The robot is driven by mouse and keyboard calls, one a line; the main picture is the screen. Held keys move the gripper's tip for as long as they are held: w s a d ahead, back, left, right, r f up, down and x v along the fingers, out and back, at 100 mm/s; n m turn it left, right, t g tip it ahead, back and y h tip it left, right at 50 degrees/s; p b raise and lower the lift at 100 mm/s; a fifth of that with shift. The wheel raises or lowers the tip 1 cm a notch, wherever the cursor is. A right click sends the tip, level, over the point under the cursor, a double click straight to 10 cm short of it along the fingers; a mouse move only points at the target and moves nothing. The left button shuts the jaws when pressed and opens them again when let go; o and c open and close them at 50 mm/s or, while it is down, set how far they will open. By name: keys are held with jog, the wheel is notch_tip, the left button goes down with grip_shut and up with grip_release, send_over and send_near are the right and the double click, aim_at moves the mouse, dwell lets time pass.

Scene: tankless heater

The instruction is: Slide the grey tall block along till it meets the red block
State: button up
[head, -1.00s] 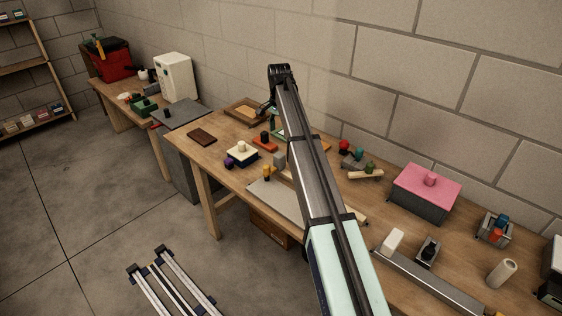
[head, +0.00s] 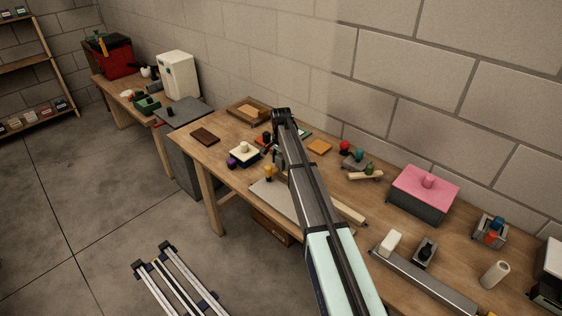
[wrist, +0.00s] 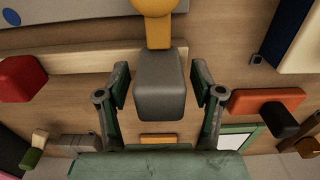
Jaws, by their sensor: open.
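The grey tall block (wrist: 160,85) stands between the spread fingers of my gripper (wrist: 160,76) in the wrist view. Gaps show on both sides, so neither finger seems to touch it. The red block (wrist: 22,78) lies at the left edge of the wrist view, well apart from the grey block. In the head view my gripper (head: 276,150) is low over the table behind my arm, its fingers hard to make out. There my arm hides the red block, and I cannot make out the grey block.
A yellow peg (wrist: 155,7) stands just beyond the grey block. A wooden strip (wrist: 70,62) runs behind the red block. An orange block with a black knob (wrist: 262,102) is on the right. The tabletop between grey and red blocks looks mostly clear.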

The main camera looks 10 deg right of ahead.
jog(key=shift+f, duration=0.1)
grip_shut()
jog(key=s+d, duration=0.1)
jog(key=s, duration=0.1)
jog(key=s+d+b, duration=0.1)
jog(key=s+d, duration=0.3)
jog(key=s, duration=0.1)
grip_release()
jog(key=shift+w, duration=0.15)
notch_tip(320, 180, up, 12)
dwell(0.6)
